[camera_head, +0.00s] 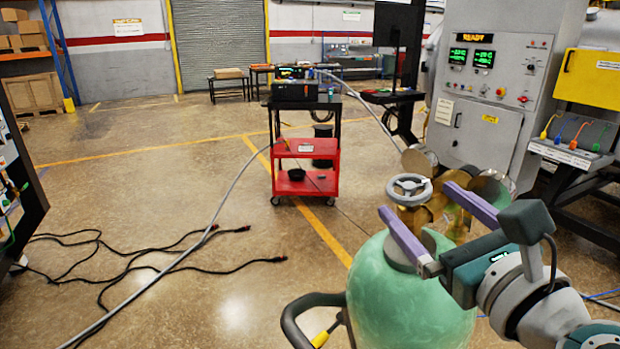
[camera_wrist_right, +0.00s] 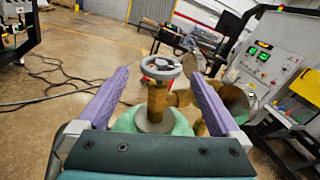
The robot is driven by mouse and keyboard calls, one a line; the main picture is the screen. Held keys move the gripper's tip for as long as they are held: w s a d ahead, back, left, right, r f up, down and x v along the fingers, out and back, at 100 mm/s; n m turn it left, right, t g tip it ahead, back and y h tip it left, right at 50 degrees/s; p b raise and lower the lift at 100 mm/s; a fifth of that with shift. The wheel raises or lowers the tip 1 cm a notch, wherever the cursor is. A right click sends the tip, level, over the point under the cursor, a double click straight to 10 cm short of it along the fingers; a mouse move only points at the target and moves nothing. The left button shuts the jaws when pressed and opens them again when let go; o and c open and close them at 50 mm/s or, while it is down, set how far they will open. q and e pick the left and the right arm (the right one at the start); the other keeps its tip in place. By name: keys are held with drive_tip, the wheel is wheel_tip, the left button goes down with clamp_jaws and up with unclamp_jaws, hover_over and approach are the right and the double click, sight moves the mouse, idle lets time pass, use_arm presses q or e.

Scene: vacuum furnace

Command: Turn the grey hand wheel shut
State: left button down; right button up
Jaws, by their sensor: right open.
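The grey hand wheel (camera_head: 409,188) sits on top of a brass valve, above a green tank (camera_head: 385,290). It also shows in the right wrist view (camera_wrist_right: 160,67), near the top middle, beyond the fingertips. My right gripper (camera_head: 430,210) is open, with its purple fingers spread wide. Its fingers point toward the wheel. In the right wrist view my right gripper (camera_wrist_right: 163,85) has one finger on each side of the brass valve stem (camera_wrist_right: 158,97), with nothing held between them. The wheel appears apart from both fingers. My left gripper is not in view.
A black bent handle (camera_head: 300,312) stands at the tank's left. A red and black cart (camera_head: 306,150) stands behind. A grey control cabinet (camera_head: 490,85) is at the right. Cables (camera_head: 150,262) lie on the floor at left. A grey hose (camera_head: 225,200) crosses the floor.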

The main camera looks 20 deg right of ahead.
sight(399, 181)
drive_tip(key=w, duration=0.4)
drive_tip(key=w+d, duration=0.1)
drive_tip(key=shift+w, duration=1.1)
drive_tip(key=shift+c, duration=0.2)
drive_tip(key=c, duration=1.3)
drive_tip(key=shift+m+h, duration=0.3)
